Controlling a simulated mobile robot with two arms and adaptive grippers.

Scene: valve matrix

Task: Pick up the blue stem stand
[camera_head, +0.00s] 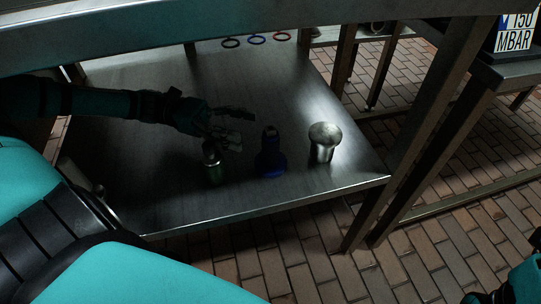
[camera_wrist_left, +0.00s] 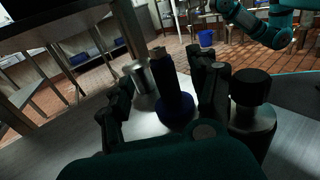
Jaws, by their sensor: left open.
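The blue stem stand (camera_head: 270,158) stands upright near the front of the metal shelf. It has a wide base and a narrower neck. My left gripper (camera_head: 236,127) is open and empty, just left of and behind the stand in the head view. In the left wrist view, the stand (camera_wrist_left: 174,100) shows between the two open fingers of my left gripper (camera_wrist_left: 162,92), with no clear contact. Part of my right arm shows in the head view's bottom right corner and at the top right of the left wrist view; its jaws cannot be made out.
A metal cylinder (camera_head: 212,165) stands left of the blue stand, close under my left gripper; its dark top (camera_wrist_left: 251,86) shows in the wrist view. A flared silver piece (camera_head: 324,143) stands to the right. Coloured rings (camera_head: 257,39) lie at the back. Table legs flank the shelf.

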